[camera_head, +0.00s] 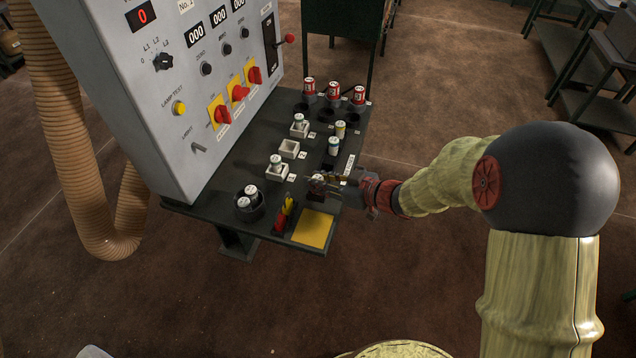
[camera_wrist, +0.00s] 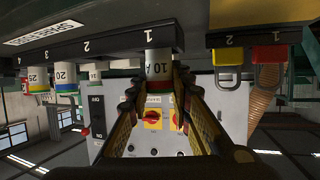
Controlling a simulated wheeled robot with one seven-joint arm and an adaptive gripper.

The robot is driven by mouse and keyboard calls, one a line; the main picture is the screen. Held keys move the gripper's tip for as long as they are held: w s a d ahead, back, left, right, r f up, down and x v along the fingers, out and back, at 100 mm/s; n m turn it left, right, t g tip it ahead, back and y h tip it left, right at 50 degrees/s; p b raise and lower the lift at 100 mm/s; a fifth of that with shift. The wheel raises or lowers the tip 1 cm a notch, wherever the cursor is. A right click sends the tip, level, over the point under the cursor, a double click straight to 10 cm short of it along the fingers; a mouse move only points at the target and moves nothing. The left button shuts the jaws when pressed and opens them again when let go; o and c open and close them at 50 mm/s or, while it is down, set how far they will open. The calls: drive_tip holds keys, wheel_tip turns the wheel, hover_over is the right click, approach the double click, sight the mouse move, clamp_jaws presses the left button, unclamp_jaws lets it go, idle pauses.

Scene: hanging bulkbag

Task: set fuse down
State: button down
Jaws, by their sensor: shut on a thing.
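My gripper (camera_head: 322,182) is at the near right part of the dark bench, shut on a fuse. In the wrist view, which looks inverted, the fuse (camera_wrist: 158,65) is a pale cylinder marked 10 A with coloured bands, between the two fingers (camera_wrist: 158,95). Its far end meets a dark edge (camera_wrist: 115,45) by the number 1. I cannot tell whether it is seated there or just touching. In the head view the gripper mostly hides this fuse. Other fuses stand in the same row, one blue-banded (camera_head: 334,147) and one yellow-banded (camera_head: 340,129).
White holders stand left of the row; the middle one (camera_head: 289,149) looks empty, the others hold fuses. A black cup (camera_head: 247,210) holds fuses. Red and yellow padlock-like pieces (camera_head: 284,217) and a yellow pad (camera_head: 313,228) lie nearer. The grey control panel (camera_head: 190,80) rises on the left.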

drive_tip(key=c, duration=1.6)
unclamp_jaws()
